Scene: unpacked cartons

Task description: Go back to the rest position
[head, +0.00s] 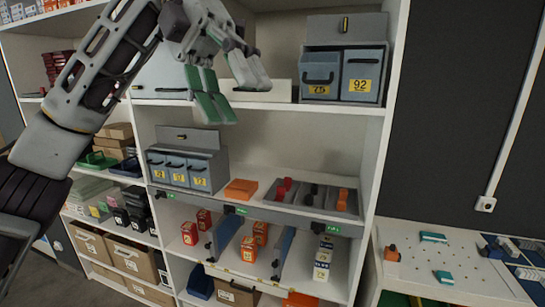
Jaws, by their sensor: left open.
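My left gripper (228,92) is raised in front of the white shelf unit in the head view. Its arm comes in from the left. The fingers are apart and point down to the right, with green pads on the near finger, and nothing is held between them. It hangs before the upper shelf, above the grey drawer box with yellow number labels (188,168). My right gripper is not in view.
The shelf unit (381,150) holds grey bins (343,75), a divided tray (313,197), an orange box (241,190) and small red-orange cartons (249,248). A white table (455,270) with small parts stands at the right. Brown cartons (131,258) sit lower left.

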